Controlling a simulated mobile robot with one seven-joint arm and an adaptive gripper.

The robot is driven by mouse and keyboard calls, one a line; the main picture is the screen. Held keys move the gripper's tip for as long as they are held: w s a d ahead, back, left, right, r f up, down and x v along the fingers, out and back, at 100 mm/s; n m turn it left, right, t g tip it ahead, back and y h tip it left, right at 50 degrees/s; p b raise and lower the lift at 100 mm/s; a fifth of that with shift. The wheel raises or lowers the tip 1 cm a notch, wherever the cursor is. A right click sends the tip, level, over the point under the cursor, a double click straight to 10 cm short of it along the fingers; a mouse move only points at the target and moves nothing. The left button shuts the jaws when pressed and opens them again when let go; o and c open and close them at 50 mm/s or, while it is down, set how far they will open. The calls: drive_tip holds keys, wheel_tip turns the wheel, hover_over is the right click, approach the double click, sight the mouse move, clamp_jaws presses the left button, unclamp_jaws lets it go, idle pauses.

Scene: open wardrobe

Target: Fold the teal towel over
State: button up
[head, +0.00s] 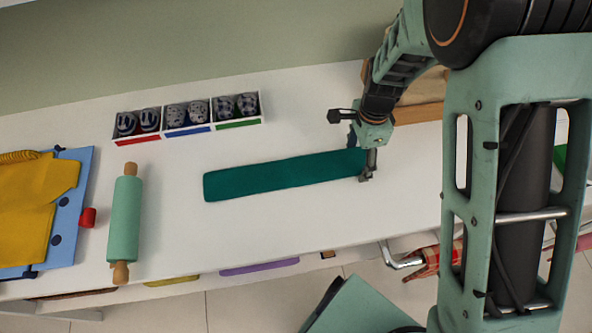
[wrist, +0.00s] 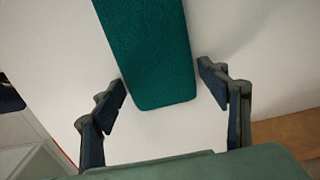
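The teal towel (head: 285,175) lies flat as a long narrow strip on the white surface. It runs from the middle of the surface to my gripper at its right end. In the wrist view the towel (wrist: 150,50) comes down from the top, and its near end lies between my two fingers. My gripper (wrist: 162,90) is open, with one finger on each side of the towel and a gap to each. In the head view my gripper (head: 361,160) is at the towel's right end, which it partly hides. I cannot tell its exact height above the surface.
A green rolling pin (head: 125,215) with wooden ends lies left of the towel. A blue board (head: 72,210) with a yellow garment (head: 35,210) is at the far left. White compartments (head: 187,115) holding dark patterned items stand behind. The white surface around the towel is clear.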

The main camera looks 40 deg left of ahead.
idle(0.3)
drive_tip(key=r+p, duration=0.1)
drive_tip(key=r+t+p, duration=0.1)
drive_tip(key=p, duration=0.1)
drive_tip(key=shift+s+a+r+h+p, duration=0.2)
drive_tip(key=shift+r+h+p, duration=0.1)
drive_tip(key=shift+h, duration=0.1)
drive_tip(key=c, duration=0.3)
drive_tip(key=shift+o, duration=0.2)
drive_tip(key=shift+r+t+h+p, duration=0.4)
drive_tip(key=shift+r+t+p, duration=0.15)
drive_tip(key=shift+p, duration=0.25)
drive_tip(key=shift+s+a+r+t+h+p, duration=0.1)
drive_tip(key=shift+s+r+t+h+p, duration=0.1)
drive_tip(key=shift+r+p, duration=0.35)
drive_tip(key=shift+s+a+r+t+h+p, duration=0.1)
drive_tip(key=shift+r+t+p, duration=0.05)
drive_tip(key=shift+r+p, duration=0.35)
drive_tip(key=shift+s+a+r+t+h+p, duration=0.1)
drive_tip(key=shift+r+t+h+p, duration=0.25)
drive_tip(key=shift+r+p, duration=0.2)
